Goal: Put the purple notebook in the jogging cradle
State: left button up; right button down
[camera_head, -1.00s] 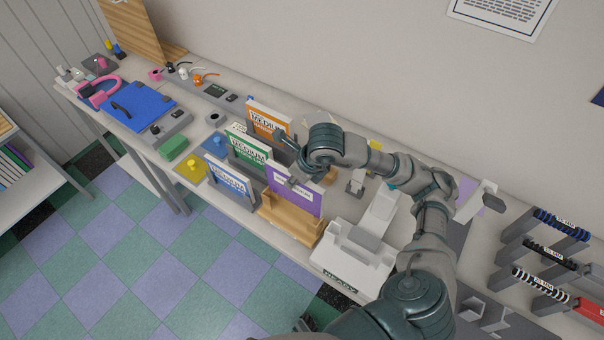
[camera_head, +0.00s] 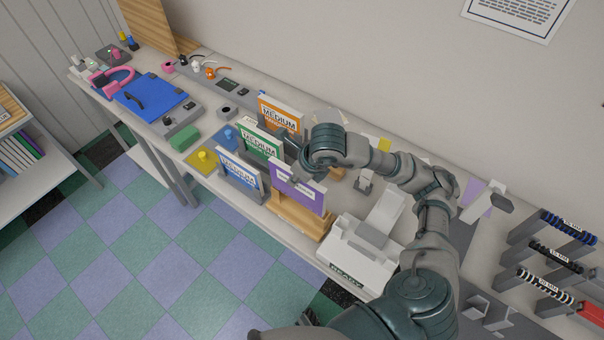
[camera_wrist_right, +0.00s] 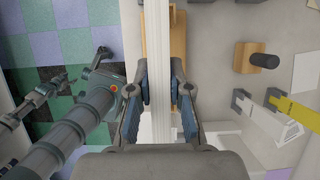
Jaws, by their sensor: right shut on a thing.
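The purple notebook (camera_head: 300,194) stands upright at the middle of the counter in the head view, its cover facing the front. My right gripper (camera_head: 292,172) is shut on its upper edge. In the right wrist view the notebook's pale edge (camera_wrist_right: 158,45) runs between the two fingers (camera_wrist_right: 160,98). A wooden stand (camera_head: 301,222), which looks like the jogging cradle, is directly below and around the notebook's lower edge. It also shows beside the notebook in the wrist view (camera_wrist_right: 178,40). I cannot tell whether the notebook rests on its floor. My left gripper's jaws cannot be made out clearly.
Blue (camera_head: 239,175), green (camera_head: 259,142) and orange (camera_head: 281,116) notebooks marked MEDIUM stand in holders close by on the left. A white machine marked READY (camera_head: 358,255) stands close on the right.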

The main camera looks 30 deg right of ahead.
pick_arm(q)
jog(key=shift+w, duration=0.55)
pick_arm(e)
jog(key=shift+w+a, duration=0.2)
dwell(0.4)
pick_arm(q)
jog(key=shift+d, duration=0.1)
pick_arm(e)
jog(key=shift+d, duration=0.1)
pick_arm(q)
jog(key=shift+w+d+r+b, duration=0.1)
jog(key=shift+w+r+b, duration=0.15)
jog(key=shift+w, duration=0.25)
jog(key=shift+w+d+r+b, duration=0.1)
jog(key=shift+w+r+b, duration=0.1)
jog(key=shift+w, duration=0.3)
pick_arm(e)
jog(key=shift+f, duration=0.2)
pick_arm(q)
jog(key=shift+w, duration=0.1)
pick_arm(e)
jog(key=shift+d, duration=0.15)
